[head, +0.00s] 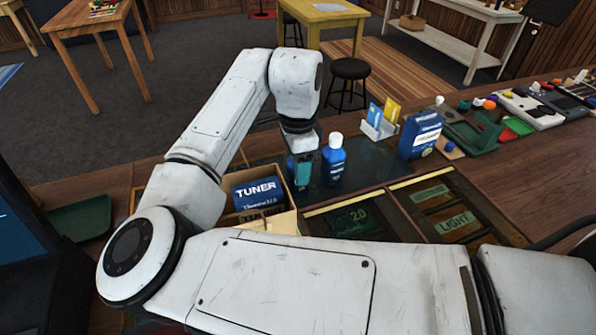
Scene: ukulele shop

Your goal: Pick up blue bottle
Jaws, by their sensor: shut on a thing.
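My gripper (303,178) points down at the centre of the head view, over the dark counter mat. It is shut on a small teal-blue thing (303,171), which is mostly hidden between the fingers; I cannot tell its full shape. A blue bottle (333,162) with a white cap and a pale label stands upright just right of my gripper. I cannot tell whether the gripper touches this bottle.
An open cardboard box (283,221) with a blue TUNER box (257,193) is left of the gripper. A blue carton (420,136) and a card holder (379,127) stand behind right. Framed panels (352,217) lie in front. Pedals (530,108) fill the far right.

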